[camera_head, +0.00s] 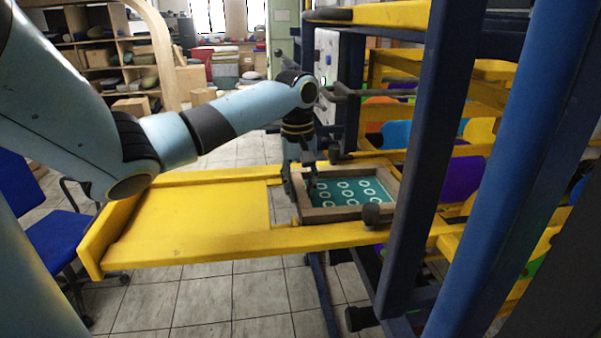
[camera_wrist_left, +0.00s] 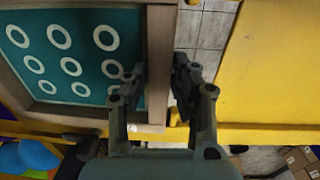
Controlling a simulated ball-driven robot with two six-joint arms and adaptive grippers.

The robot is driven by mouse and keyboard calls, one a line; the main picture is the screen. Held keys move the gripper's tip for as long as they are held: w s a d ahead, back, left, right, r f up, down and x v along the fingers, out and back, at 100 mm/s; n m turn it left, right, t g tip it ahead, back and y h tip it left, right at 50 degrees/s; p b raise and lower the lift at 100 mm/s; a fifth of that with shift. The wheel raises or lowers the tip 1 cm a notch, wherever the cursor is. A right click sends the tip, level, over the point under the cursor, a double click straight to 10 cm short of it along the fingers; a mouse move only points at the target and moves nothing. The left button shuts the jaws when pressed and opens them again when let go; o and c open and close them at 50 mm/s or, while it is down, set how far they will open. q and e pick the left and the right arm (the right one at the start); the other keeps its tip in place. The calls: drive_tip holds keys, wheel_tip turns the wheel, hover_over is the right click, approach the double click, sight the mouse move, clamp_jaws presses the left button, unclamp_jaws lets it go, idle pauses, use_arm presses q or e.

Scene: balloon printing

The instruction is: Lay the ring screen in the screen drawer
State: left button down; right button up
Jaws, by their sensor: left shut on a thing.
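The ring screen (camera_head: 372,192) is a teal sheet with white rings in a wooden frame. It lies about level between the yellow rails of the screen drawer (camera_head: 330,236), at the drawer's right end. I cannot tell whether it rests on the drawer or hangs just above. My left gripper (camera_head: 301,194) points down and is shut on the frame's left side bar. In the left wrist view the fingers (camera_wrist_left: 158,82) straddle the wooden bar of the ring screen (camera_wrist_left: 160,50). A floor gap separates this bar from the yellow panel (camera_wrist_left: 275,65). My right gripper is out of view.
Dark blue posts (camera_head: 425,150) of the machine stand close at the right of the screen. A black knob (camera_head: 371,213) is at the front rail. A blue chair (camera_head: 55,235) stands at the left. Colourful shapes hang behind the posts.

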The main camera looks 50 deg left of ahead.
use_arm(q)
drive_tip(key=c, duration=1)
unclamp_jaws()
wheel_tip(320, 180, up, 8)
drive_tip(key=shift+s+a+f, duration=0.1)
drive_tip(key=shift+f, duration=0.15)
drive_tip(key=shift+f, duration=0.1)
